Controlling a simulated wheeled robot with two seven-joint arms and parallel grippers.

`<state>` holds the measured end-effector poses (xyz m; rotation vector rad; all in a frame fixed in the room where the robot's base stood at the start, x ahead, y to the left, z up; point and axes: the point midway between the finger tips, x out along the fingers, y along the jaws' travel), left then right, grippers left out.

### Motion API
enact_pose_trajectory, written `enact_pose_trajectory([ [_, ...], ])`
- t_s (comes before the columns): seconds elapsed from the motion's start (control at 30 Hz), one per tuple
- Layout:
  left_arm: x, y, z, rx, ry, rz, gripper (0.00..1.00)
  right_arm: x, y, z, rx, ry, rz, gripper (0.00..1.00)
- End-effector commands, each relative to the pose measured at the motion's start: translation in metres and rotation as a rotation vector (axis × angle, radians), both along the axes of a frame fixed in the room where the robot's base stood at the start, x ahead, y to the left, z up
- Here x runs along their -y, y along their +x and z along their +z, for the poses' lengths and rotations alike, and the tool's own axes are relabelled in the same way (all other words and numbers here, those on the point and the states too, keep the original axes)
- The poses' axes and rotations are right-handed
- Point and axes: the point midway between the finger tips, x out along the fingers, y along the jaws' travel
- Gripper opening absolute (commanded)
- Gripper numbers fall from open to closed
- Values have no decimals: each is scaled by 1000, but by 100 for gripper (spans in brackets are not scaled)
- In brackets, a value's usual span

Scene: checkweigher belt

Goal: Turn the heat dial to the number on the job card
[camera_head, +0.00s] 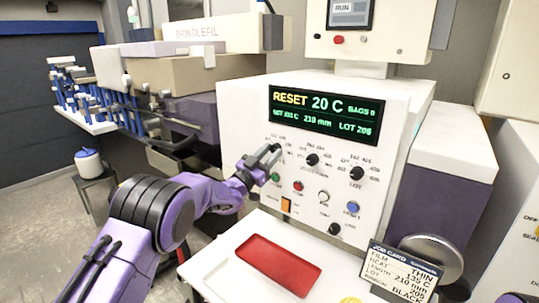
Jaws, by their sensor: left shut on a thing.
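The cream control panel (390,128) faces me, with a dark display (324,115) reading "RESET 20 C", "BAGS 0", "210 mm" and "LOT 206"; the small set value is too blurred to read surely. My left gripper (269,156) is at the panel's left dial position, shut on what appears to be the heat dial, which its fingers mostly hide. Two black dials, a middle one (312,160) and a right one (357,174), stand beside it. The job card (402,274) at lower right reads film THIN, heat 135 C, length 210 mm. My right gripper is out of view.
Below the gripper are a green button (276,177), a red button (298,186) and an orange switch (286,204). A blue button (352,208) is farther right. A red tray (265,265) lies on the white shelf in front. A round metal part (428,246) stands behind the card.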

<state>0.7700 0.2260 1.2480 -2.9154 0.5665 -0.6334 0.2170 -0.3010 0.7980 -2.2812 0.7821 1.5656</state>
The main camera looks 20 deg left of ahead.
Motion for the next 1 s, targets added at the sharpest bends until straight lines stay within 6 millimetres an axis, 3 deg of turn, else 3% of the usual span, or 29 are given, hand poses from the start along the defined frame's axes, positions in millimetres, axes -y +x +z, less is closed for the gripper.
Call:
enact_pose_trajectory([
  [1.0, 6, -2, -2, -221, -588, -1, 5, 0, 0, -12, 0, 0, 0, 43],
])
